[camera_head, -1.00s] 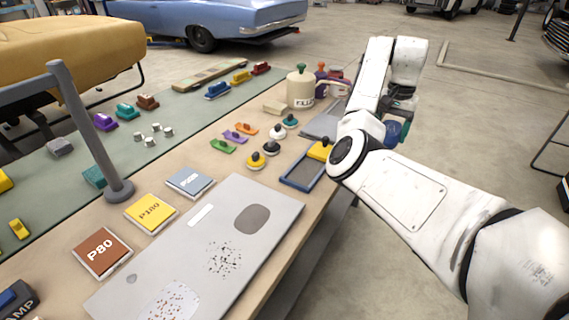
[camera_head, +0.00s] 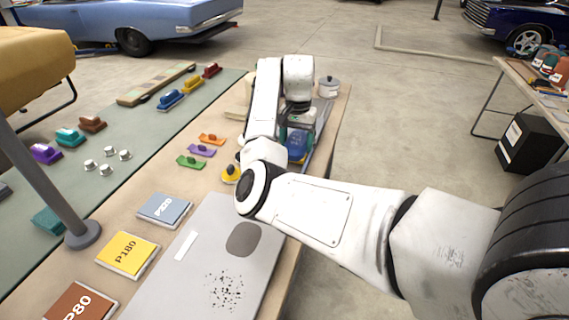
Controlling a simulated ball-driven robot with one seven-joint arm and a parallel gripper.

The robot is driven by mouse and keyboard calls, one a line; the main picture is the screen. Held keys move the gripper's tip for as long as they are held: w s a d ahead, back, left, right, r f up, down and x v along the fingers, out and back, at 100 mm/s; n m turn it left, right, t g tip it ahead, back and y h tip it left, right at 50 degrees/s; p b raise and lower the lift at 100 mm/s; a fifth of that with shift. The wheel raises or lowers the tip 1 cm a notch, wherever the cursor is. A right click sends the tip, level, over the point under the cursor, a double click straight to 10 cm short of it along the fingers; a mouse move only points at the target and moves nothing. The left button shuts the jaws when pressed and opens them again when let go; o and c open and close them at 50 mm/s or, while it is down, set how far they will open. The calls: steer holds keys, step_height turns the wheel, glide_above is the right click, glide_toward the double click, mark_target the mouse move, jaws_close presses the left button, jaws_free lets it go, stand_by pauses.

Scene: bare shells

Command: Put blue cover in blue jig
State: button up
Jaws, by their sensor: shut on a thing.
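My gripper (camera_head: 298,141) is over the right edge of the bench, partly hidden behind my own arm. It is shut on a round blue piece, the blue cover (camera_head: 297,156), which shows just below the fingers. Exactly how the fingers hold it is too small to tell. The blue jig cannot be made out clearly; a grey and blue strip (camera_head: 323,112) shows just right of the gripper, and my arm covers much of the bench there. Whether the cover touches anything beneath it I cannot tell.
A grey spotted panel (camera_head: 215,262) lies in front, beside the P180 pad (camera_head: 127,253) and a blue-grey pad (camera_head: 164,209). Small green, purple and orange pieces (camera_head: 201,151) lie left of my arm. A grey post (camera_head: 45,180) stands at left. A lidded pot (camera_head: 329,87) stands beyond.

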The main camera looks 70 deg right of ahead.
mark_target(287, 155)
steer(key=f, duration=0.1)
steer(key=w+a+f, duration=0.2)
steer(key=f, duration=0.1)
steer(key=shift+a+f, duration=0.1)
steer(key=shift+a, duration=0.15)
steer(key=f, duration=0.3)
steer(key=shift+w+a+p, duration=0.15)
steer(key=shift+a+p, duration=0.1)
steer(key=shift+p, duration=0.1)
steer(key=shift+f, duration=0.35)
steer(key=shift+f, duration=0.6)
steer(key=o, duration=1.1)
step_height(287, 155, up, 13)
steer(key=shift+r+b, duration=0.15)
steer(key=shift+b, duration=0.25)
